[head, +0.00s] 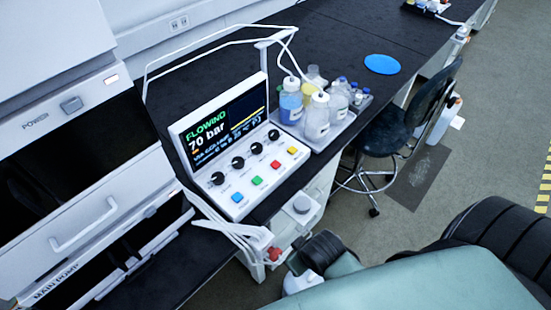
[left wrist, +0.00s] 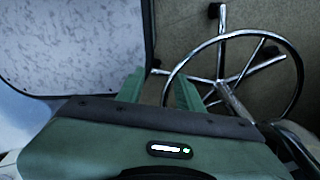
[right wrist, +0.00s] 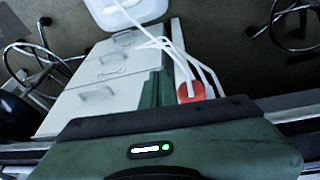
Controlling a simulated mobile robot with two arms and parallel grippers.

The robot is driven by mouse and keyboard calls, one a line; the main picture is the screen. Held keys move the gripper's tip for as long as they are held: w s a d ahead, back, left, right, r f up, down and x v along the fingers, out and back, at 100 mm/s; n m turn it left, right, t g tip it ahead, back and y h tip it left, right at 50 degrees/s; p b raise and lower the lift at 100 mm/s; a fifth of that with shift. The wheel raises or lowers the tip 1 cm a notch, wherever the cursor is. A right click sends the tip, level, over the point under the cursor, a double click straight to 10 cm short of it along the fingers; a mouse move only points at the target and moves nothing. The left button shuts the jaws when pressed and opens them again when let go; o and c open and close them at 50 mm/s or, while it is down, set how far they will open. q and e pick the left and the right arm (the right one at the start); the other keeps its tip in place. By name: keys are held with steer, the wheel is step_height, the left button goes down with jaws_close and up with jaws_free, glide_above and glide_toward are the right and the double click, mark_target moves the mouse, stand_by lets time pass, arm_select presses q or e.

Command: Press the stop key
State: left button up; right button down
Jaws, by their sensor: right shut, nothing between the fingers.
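The control box (head: 238,150) stands on the dark bench, its screen reading "FLOWING 70 bar". Its sloped front carries a row of black knobs and below them a blue key (head: 237,197), a green key (head: 256,180), a red key (head: 275,164) and a yellow key (head: 291,150). The key labels are too small to read. My right gripper (right wrist: 157,88) is shut and empty, in front of white drawers below bench height. My left gripper (left wrist: 158,88) is open and empty, facing a chrome foot ring. Neither gripper's fingers show clearly in the head view.
A tray (head: 325,139) of bottles stands right of the box. White tubes (head: 215,215) hang over the bench edge. A red fitting (right wrist: 190,91) is close beside my right fingers. A stool (head: 390,130) stands by the bench. A blue disc (head: 382,64) lies farther back.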

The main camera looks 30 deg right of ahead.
steer(key=w+d+r+n+t, duration=0.2)
steer(key=w+r+n+t, duration=0.15)
steer(key=w+r, duration=0.45)
steer(key=w+d+r+n+t, duration=0.15)
steer(key=w+r+t, duration=0.35)
steer(key=w, duration=0.6)
steer(key=w+a+r+n+y+p, duration=0.1)
steer(key=w+a+r+n+y, duration=0.45)
steer(key=n, duration=0.65)
steer(key=w+a+r+n+y+p, duration=0.15)
steer(key=w+r+n+y, duration=0.25)
steer(key=r+n+y, duration=0.55)
steer(key=s+d+f+n+g+h, duration=0.3)
steer(key=d+f+n+g+h, duration=0.3)
steer(key=d+n, duration=0.3)
steer(key=shift+s+d+f+g+h+b, duration=0.15)
steer(key=shift+d+f+g+h+b, duration=0.15)
steer(key=shift+d+g+h, duration=0.5)
steer(key=shift+d+f+t, duration=0.1)
steer(key=shift+d+t, duration=0.05)
steer(key=shift+t, duration=0.1)
